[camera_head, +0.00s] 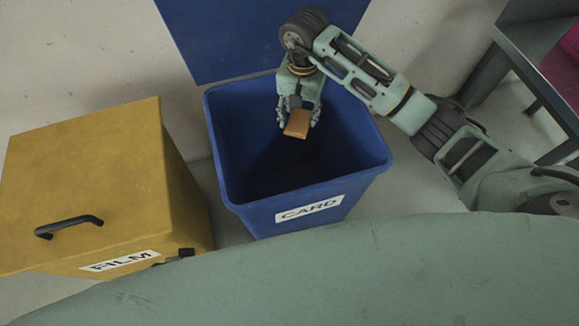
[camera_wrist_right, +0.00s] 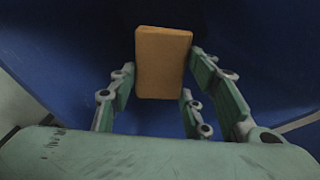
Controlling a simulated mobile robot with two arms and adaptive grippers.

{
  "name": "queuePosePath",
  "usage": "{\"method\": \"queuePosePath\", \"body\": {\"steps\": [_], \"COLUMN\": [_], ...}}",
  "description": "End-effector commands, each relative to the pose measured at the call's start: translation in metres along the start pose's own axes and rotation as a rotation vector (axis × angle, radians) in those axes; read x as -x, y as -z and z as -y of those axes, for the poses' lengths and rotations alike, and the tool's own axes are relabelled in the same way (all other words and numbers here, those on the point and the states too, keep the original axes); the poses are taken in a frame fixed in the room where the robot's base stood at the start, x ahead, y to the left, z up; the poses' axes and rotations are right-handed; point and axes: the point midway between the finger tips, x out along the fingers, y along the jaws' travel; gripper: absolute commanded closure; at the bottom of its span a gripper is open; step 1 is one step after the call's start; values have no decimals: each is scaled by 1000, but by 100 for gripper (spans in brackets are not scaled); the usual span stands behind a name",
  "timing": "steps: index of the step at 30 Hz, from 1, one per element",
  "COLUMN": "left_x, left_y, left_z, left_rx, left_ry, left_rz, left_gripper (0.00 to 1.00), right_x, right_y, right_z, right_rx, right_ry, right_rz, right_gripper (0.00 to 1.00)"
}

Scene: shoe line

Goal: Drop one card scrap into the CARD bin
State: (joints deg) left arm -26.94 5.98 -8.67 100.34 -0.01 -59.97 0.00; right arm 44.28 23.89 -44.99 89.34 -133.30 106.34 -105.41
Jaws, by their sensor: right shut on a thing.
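A blue bin labelled CARD (camera_head: 235,185) stands in the middle of the head view with its lid (camera_head: 255,40) raised behind it. My right gripper (camera_head: 299,122) is over the bin's open mouth and is shut on a small brown card scrap (camera_head: 297,124). In the right wrist view the card scrap (camera_wrist_right: 163,62) sits between the fingers of the gripper (camera_wrist_right: 165,85), with the blue bin wall (camera_wrist_right: 60,60) around it. The bin's floor is dark. My left gripper is not in view.
A yellow bin labelled FILM (camera_head: 90,180) stands to the left with its lid down and a black handle (camera_head: 68,227) on it. A dark table or rack (camera_head: 535,75) with something magenta (camera_head: 568,60) is at the top right. The pale wall is behind.

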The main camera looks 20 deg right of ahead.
Motion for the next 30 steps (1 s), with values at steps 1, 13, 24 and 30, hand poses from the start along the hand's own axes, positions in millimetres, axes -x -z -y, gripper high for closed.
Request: {"method": "queuePosePath", "body": {"steps": [1, 13, 24, 30], "left_x": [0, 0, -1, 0], "left_y": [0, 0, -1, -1], "left_z": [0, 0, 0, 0], "left_rx": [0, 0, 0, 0], "left_ry": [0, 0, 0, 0], "left_rz": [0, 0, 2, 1], "left_gripper": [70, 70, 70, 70], "right_x": [0, 0, 7, 41], "right_y": [0, 0, 1, 2], "right_z": [0, 0, 0, 1], "right_rx": [0, 0, 1, 1], "right_ry": [0, 0, 2, 3], "right_rz": [0, 0, -1, -5], "right_gripper": [73, 33, 33, 33]}}
